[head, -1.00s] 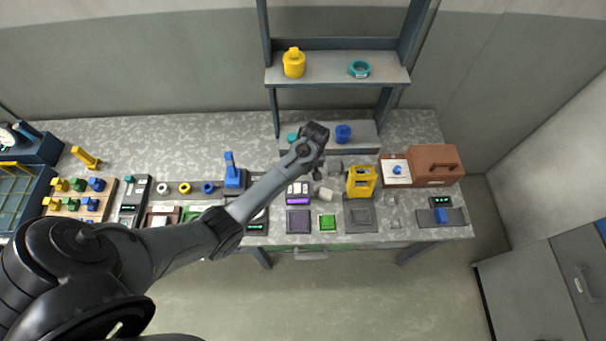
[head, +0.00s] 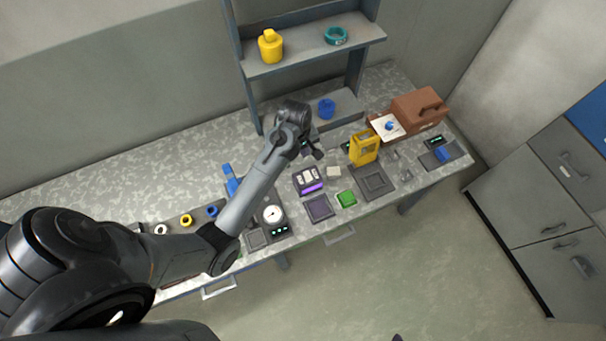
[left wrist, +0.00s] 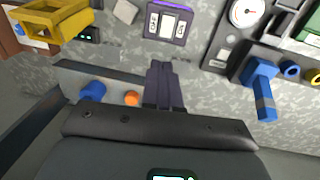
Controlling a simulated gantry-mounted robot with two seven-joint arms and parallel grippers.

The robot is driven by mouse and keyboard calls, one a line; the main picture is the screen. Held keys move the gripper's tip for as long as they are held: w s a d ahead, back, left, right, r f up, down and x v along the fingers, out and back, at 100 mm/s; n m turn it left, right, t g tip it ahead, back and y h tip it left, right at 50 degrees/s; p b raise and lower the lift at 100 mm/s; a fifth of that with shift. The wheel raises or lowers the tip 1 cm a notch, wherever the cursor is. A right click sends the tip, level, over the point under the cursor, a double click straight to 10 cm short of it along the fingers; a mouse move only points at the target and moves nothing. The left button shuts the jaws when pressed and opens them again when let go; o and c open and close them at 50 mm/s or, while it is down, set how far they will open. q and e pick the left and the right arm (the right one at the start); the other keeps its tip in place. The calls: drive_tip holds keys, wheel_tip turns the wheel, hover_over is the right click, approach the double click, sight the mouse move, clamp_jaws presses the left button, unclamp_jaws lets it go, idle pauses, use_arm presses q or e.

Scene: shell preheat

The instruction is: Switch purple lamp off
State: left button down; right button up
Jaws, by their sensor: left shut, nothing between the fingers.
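The purple-lit switch box (head: 310,181) stands on the bench in the head view, with pale rocker switches on top and a glowing purple strip along its front. It also shows at the top of the left wrist view (left wrist: 168,20), with its purple edge lit. My left gripper (head: 316,154) is behind and above the box in the head view, apart from it. In the left wrist view its dark fingers (left wrist: 160,72) are shut with nothing between them and point toward the box. The exact switch positions are too small to tell. My right gripper is not in view.
A purple pad (head: 319,208) and a green block (head: 346,199) lie in front of the box. A yellow frame (head: 364,148) stands to the right, a dial gauge (head: 272,214) to the left. A low shelf with a blue knobbed part (head: 326,108) is behind the gripper.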

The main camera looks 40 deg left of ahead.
sight(309, 176)
use_arm(q)
drive_tip(key=f, duration=0.5)
drive_tip(key=d+f, duration=0.1)
drive_tip(key=f, duration=0.4)
drive_tip(key=w+f, duration=0.1)
drive_tip(key=f, duration=0.4)
drive_tip(key=shift+d+f, duration=0.2)
drive_tip(key=shift+f, duration=0.05)
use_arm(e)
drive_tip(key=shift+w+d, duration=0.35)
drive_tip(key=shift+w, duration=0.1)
